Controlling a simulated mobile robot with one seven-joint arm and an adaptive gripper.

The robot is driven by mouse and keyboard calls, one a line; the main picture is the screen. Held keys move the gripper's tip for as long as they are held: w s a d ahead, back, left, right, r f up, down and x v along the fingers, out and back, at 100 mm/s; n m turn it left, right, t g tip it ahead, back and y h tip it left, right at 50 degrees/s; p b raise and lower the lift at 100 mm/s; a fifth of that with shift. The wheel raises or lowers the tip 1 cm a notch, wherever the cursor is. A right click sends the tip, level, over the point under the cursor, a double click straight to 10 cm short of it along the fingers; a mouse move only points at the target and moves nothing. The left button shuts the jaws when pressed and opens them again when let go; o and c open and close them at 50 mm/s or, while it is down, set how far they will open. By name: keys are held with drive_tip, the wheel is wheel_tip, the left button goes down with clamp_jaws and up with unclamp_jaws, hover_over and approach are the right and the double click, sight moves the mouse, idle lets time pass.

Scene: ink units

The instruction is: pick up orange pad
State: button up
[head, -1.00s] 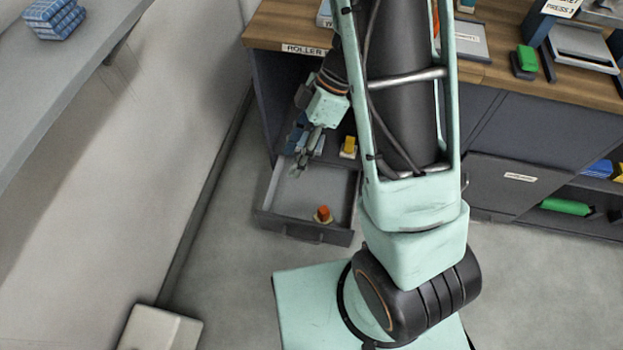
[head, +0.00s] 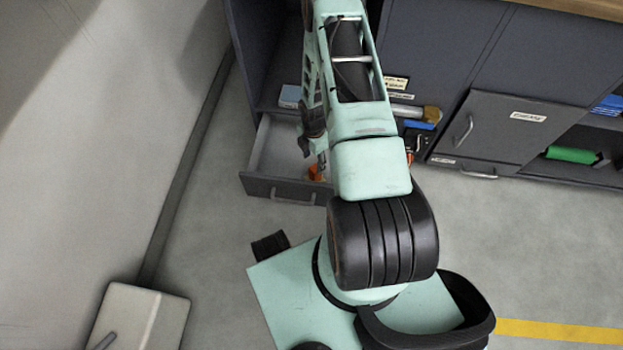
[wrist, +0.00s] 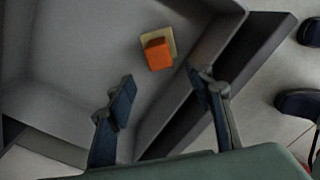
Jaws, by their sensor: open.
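The orange pad (wrist: 157,54) lies in the open grey drawer (wrist: 60,62), with a pale yellowish base showing around its edge. In the wrist view it is just beyond my fingertips, roughly between their lines and apart from both. My gripper (wrist: 164,92) is open and empty, its two dark blue fingers pointing into the drawer. In the head view a small part of the orange pad (head: 315,172) shows inside the drawer (head: 288,188), partly hidden by my arm. My gripper is mostly hidden there.
The drawer's front wall stands close to my right finger in the wrist view. A cabinet door (head: 500,125) and a shelf with a green item (head: 571,155) are at the right. A wall borders the left. Open floor lies in front of the drawer.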

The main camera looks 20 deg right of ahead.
sight(315, 169)
wheel_tip(315, 169, down, 4)
drive_tip(key=shift+f+b, duration=0.1)
drive_tip(key=shift+b, duration=0.45)
drive_tip(key=f+b, duration=0.1)
drive_tip(key=f, duration=0.2)
drive_tip(key=d+f+b, duration=0.1)
drive_tip(key=f, duration=0.1)
drive_tip(key=shift+w+f+b, duration=0.1)
drive_tip(key=shift+f+b, duration=0.25)
drive_tip(key=shift+r, duration=0.1)
clamp_jaws()
wheel_tip(315, 169, up, 10)
drive_tip(key=p, duration=0.4)
